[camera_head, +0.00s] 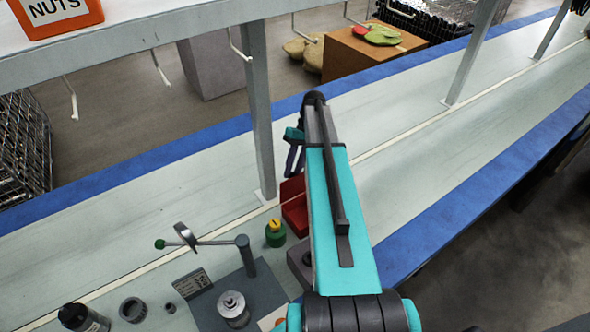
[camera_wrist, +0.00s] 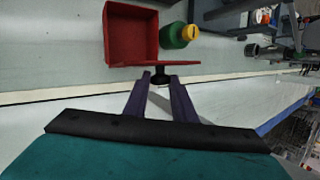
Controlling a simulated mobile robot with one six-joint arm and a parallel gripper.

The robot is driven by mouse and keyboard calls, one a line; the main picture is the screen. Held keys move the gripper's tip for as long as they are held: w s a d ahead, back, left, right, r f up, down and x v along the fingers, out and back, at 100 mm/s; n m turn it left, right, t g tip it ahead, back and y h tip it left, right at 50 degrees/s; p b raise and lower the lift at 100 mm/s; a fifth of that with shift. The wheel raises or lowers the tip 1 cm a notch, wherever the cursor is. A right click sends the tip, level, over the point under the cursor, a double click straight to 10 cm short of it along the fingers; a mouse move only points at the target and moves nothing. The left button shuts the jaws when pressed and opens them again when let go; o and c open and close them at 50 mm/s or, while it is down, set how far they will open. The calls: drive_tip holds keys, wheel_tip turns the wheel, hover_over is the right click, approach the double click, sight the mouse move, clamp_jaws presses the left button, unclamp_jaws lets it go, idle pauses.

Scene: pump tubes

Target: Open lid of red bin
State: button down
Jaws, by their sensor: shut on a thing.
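The red bin (camera_wrist: 131,37) shows in the wrist view with its inside visible and empty. Its red lid (camera_wrist: 187,67) is seen nearly edge-on along the bin's near side, standing clear of the opening. A dark knob (camera_wrist: 160,78) sticks out from the lid toward me. My gripper (camera_wrist: 161,79) is shut on this knob, one finger on each side. In the head view the red bin (camera_head: 294,208) sits on the bench, partly hidden behind my arm, and my fingertips and the knob are hidden.
A green and yellow container (camera_head: 275,233) stands just left of the bin. A lever fixture (camera_head: 246,256) and several small dark parts lie farther left. A shelf post (camera_head: 257,120) rises behind the bin. The bench to the right of my arm is clear.

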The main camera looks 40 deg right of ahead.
drive_tip(key=shift+w, duration=0.1)
drive_tip(key=c, duration=1.5)
unclamp_jaws()
drive_tip(key=shift+o, duration=0.2)
drive_tip(key=shift+d+r, duration=0.1)
drive_tip(key=shift+r, duration=0.05)
drive_tip(key=p+v, duration=0.6)
drive_tip(key=v, duration=0.7)
drive_tip(key=shift+w+r+p, duration=0.15)
drive_tip(key=shift+r+p, duration=0.05)
drive_tip(key=shift+p, duration=0.15)
